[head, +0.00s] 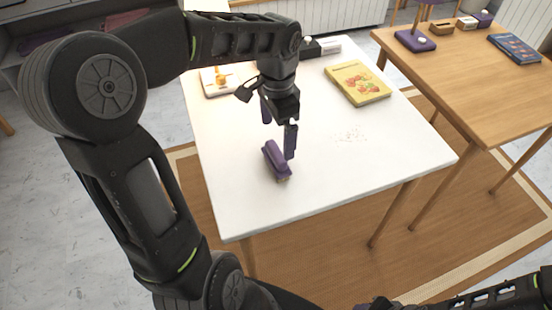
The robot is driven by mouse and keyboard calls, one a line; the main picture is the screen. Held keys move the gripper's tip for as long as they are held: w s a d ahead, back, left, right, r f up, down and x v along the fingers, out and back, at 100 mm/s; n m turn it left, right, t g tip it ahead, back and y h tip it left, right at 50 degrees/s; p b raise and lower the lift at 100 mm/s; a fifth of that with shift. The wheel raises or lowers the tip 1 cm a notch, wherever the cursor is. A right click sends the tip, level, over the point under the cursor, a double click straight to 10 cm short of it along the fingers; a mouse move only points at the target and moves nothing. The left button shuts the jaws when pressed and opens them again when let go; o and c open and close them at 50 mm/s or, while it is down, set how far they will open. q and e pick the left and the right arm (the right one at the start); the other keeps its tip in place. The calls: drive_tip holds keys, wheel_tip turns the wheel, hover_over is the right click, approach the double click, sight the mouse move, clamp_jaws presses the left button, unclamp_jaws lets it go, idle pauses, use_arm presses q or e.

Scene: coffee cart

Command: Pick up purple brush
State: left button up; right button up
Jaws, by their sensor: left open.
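The purple brush (276,160) lies on the white table (232,207), left of the table's middle. Its handle is purple, and a paler underside shows at its near end. My left gripper (279,140) reaches down from above, pointing at the table. The near finger shows just to the right of the brush, and the other finger is further back. I cannot tell whether a finger touches the brush. Part of my right arm shows at the bottom right, but its fingers cannot be made out.
A white scale-like device (214,82) stands at the back left. A wooden table (470,75) stands to the right. The white table's front is clear.

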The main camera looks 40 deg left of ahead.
sight(276, 151)
use_arm(q)
drive_tip(key=shift+f, duration=1.2)
drive_tip(key=shift+a+f, duration=0.15)
drive_tip(key=shift+f, duration=2.5)
drive_tip(key=c, duration=1.3)
drive_tip(key=shift+r, duration=0.2)
wheel_tip(276, 151, up, 10)
drive_tip(key=shift+f, duration=0.15)
